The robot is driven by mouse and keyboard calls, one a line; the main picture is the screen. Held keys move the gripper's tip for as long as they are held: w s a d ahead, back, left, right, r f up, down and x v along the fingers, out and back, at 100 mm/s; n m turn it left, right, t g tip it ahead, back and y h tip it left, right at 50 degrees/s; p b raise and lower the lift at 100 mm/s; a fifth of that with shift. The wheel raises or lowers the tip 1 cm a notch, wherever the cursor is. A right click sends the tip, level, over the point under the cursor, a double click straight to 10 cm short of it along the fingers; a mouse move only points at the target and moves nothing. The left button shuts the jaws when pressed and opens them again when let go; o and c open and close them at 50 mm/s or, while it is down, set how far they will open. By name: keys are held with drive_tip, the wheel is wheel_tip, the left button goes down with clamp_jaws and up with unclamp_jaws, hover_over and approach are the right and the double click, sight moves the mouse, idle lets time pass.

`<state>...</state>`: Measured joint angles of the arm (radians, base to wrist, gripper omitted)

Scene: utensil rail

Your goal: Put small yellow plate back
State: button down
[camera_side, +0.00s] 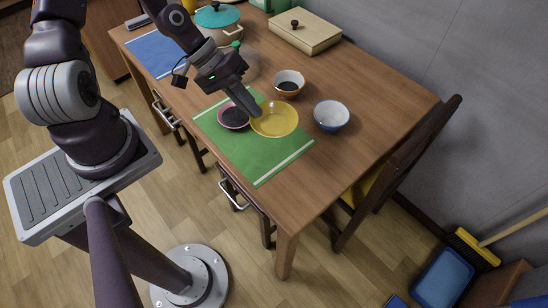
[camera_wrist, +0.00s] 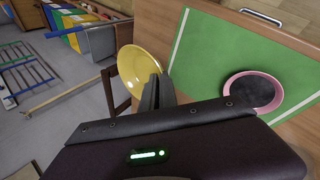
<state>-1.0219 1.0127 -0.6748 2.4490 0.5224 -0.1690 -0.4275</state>
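The small yellow plate (camera_side: 279,120) is at the right part of the green mat in the side view, seemingly held above the table. In the wrist view the plate (camera_wrist: 135,67) shows nearly face-on in front of the floor and a chair. My gripper (camera_side: 257,113) reaches in from the upper left, its fingers closed on the plate's near rim. In the wrist view the gripper's fingers (camera_wrist: 155,90) overlap that rim. The exact gap under the plate cannot be told.
A pink bowl with dark contents (camera_side: 228,112) sits on the green mat (camera_side: 264,163), left of the plate. A wooden box (camera_side: 306,36) and teal-lidded pot (camera_side: 217,16) are farther back. The table's front right is clear.

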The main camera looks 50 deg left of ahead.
wheel_tip(320, 180, down, 15)
drive_tip(key=shift+w+a+r, duration=0.1)
drive_tip(key=shift+r, duration=0.1)
drive_tip(key=shift+f, duration=0.1)
drive_tip(key=c, duration=1.6)
unclamp_jaws()
drive_tip(key=shift+c, duration=0.2)
